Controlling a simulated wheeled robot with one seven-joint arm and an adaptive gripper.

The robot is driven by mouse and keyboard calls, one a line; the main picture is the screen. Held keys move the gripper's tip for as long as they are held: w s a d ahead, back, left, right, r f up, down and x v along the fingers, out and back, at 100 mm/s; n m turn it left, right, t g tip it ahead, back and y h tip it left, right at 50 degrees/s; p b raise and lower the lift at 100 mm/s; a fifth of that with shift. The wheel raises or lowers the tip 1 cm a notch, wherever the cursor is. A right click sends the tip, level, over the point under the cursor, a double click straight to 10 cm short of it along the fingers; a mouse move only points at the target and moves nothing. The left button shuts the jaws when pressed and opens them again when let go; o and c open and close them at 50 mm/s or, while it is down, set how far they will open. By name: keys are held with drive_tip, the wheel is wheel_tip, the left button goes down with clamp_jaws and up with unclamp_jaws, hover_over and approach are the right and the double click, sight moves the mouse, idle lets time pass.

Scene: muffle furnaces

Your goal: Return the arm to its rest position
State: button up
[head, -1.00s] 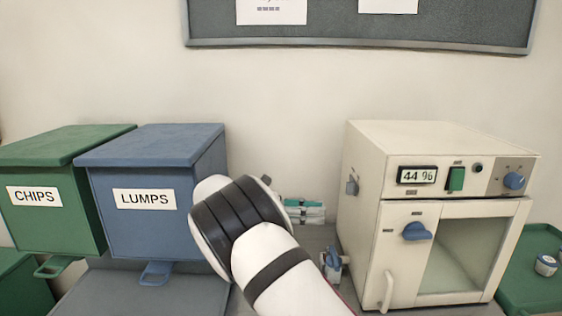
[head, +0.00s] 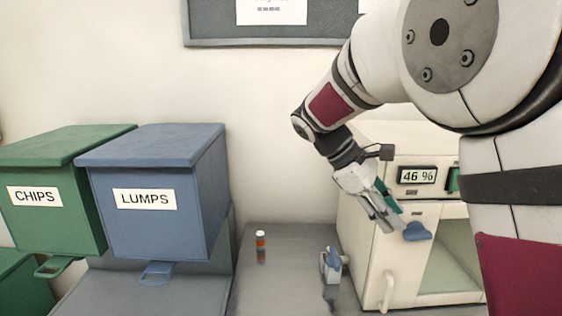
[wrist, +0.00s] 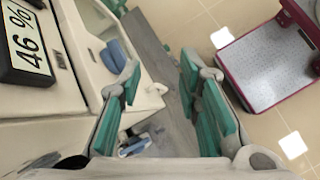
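My arm is raised and bent at the right of the head view, in front of the cream furnace cabinet (head: 362,222). The arm hides much of the cabinet's right side and top.
A blue-and-white device (head: 331,266) stands beside the cabinet. The blue LUMPS bin (head: 150,225) and green CHIPS bin (head: 50,225) are at left. The bench's middle is clear.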

drive_tip(key=s+a+m+t+y, duration=0.2)
drive_tip(key=s+m+t+y, duration=0.4)
drive_tip(key=s, duration=1.8)
drive_tip(key=m+y, duration=0.2)
drive_tip(key=m, duration=0.3)
drive_tip(key=shift+s+r+t, duration=0.15)
drive_tip(key=shift+t, duration=0.25)
